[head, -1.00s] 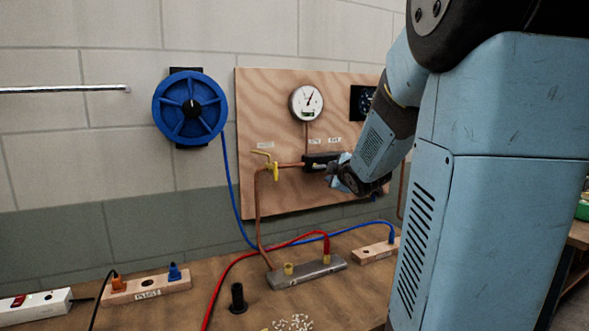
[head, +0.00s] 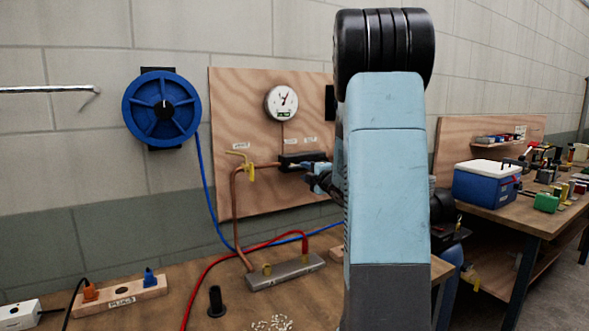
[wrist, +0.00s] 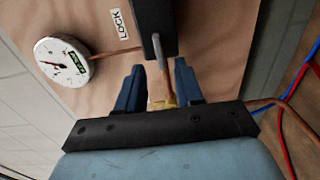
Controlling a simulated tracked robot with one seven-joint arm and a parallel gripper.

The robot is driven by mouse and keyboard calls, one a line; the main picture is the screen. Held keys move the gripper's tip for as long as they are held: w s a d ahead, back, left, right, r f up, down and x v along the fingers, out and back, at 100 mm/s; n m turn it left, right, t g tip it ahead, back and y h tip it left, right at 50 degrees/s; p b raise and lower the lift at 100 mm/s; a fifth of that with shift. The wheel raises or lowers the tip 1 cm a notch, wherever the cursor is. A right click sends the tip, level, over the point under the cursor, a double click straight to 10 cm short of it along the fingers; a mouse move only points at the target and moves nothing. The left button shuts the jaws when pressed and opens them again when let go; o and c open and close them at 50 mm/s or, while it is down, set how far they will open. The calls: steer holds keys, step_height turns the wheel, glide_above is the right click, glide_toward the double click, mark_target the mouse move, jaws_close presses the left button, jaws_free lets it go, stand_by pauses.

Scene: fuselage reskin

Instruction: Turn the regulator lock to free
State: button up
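The regulator is a dark block (head: 300,160) on the copper pipe, on the wooden wall panel. It fills the top middle of the wrist view (wrist: 158,28), and a small grey pin-like lever (wrist: 159,50) sticks out of it. A white label reading LOCK (wrist: 121,24) is beside the block. My gripper (wrist: 157,72) is open, its two blue fingers apart with the lever's end and pipe seen between them. It holds nothing that I can see. In the head view my gripper (head: 318,178) is at the regulator's right end, partly hidden by my arm.
A round gauge (head: 282,103) is above the regulator. A yellow valve handle (head: 250,170) is to its left. A blue hose reel (head: 161,108) hangs on the wall. Below, the bench holds a metal manifold (head: 285,272), red and blue hoses and a socket block (head: 120,301).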

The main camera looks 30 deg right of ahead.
mark_target(295, 167)
steer(key=w, duration=0.7)
steer(key=shift+w+a, duration=0.15)
steer(key=shift+w, duration=0.15)
steer(key=shift+c, duration=0.2)
steer(key=c, duration=0.6)
steer(key=shift+f, duration=0.1)
jaws_close()
steer(key=shift+a, duration=0.1)
